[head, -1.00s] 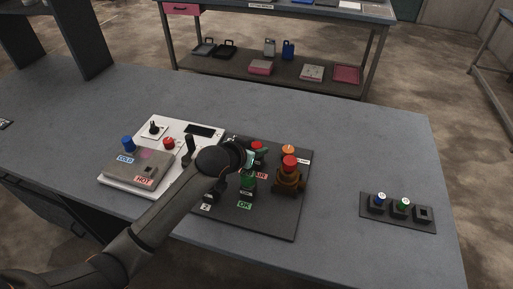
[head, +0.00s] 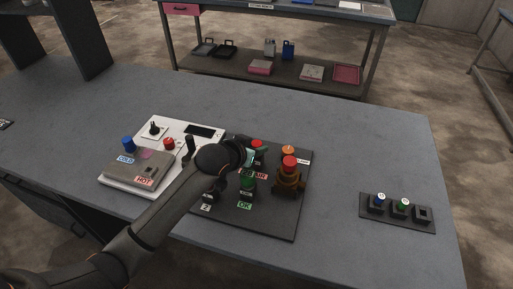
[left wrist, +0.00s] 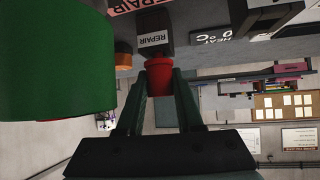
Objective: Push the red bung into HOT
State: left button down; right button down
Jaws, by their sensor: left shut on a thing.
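The red bung (head: 257,145) stands at the back of the dark board, by the sign ending in AIR. In the left wrist view the red bung (left wrist: 158,77) sits between my fingers, against a black block labelled REPAIR (left wrist: 153,39). My left gripper (left wrist: 158,88) is shut on it; in the head view the gripper (head: 249,155) partly hides that spot. The HOT label (head: 144,181) is on the front of a grey-brown box (head: 133,170) at the left. I cannot make out a hole there. My right gripper is not in view.
A blue bung (head: 128,143) stands by COLD. A white panel (head: 207,127) lies left. A small dark rack (head: 398,213) is at the right.

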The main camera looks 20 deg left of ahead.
aim_at(255, 144)
pick_arm(q)
jog(key=shift+r, duration=4.35)
jog(key=shift+a+f, duration=0.1)
